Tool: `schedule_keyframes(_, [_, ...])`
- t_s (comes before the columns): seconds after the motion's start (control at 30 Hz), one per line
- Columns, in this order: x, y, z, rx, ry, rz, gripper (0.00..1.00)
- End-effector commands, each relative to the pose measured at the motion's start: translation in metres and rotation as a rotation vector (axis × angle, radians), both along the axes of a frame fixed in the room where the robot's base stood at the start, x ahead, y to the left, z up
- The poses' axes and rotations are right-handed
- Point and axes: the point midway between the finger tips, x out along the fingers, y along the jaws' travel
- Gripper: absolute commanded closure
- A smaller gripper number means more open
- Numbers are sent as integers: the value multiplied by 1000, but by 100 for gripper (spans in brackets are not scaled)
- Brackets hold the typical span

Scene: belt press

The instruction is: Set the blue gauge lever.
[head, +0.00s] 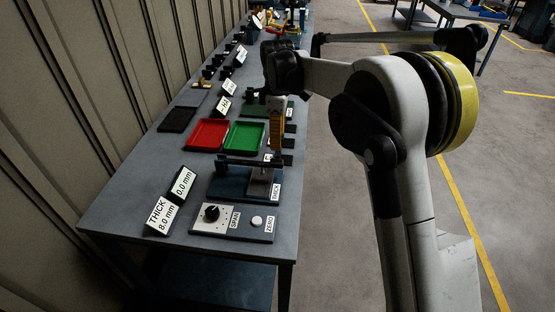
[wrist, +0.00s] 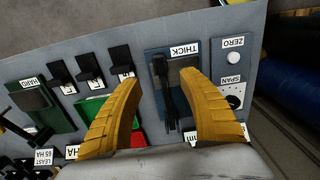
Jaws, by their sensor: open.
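The blue gauge, labelled THICK, is a flat blue base (head: 232,186) on the bench, with a grey block at its right end. Its dark lever (head: 238,162) runs roughly level above the base. In the wrist view the blue base (wrist: 153,62) lies beyond the fingers, and the black lever (wrist: 169,97) shows between them. My gripper (head: 276,150) points down over the right part of the gauge. In the wrist view its yellow fingers (wrist: 160,75) are spread apart, one on each side of the lever, with nothing held. Whether they touch the lever cannot be told.
Near the gauge are a panel with a SPAN knob (head: 211,212) and a ZERO button (head: 257,220). Signs read THICK 8.0 mm (head: 161,215) and 0.0 mm (head: 183,184). A red tray (head: 207,134), a green tray (head: 244,136) and a green HARD gauge (wrist: 40,108) stand further along.

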Motion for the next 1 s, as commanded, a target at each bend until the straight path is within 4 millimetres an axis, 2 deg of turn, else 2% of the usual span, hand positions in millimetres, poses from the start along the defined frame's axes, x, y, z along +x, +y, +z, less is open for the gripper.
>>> schedule_keyframes(0.3, [0,0,-64,1,-1,-3,51])
schedule_keyframes(0.5, [0,0,-92,1,-1,-3,51])
schedule_keyframes(0.63, [0,0,-99,1,-2,-4,51])
schedule_keyframes(0.9, [0,-1,-100,1,-2,-4,51])
schedule_keyframes(0.93, [0,-1,-99,1,-2,-4,56])
schedule_keyframes(1.0, [0,-1,-99,1,-2,-4,77])
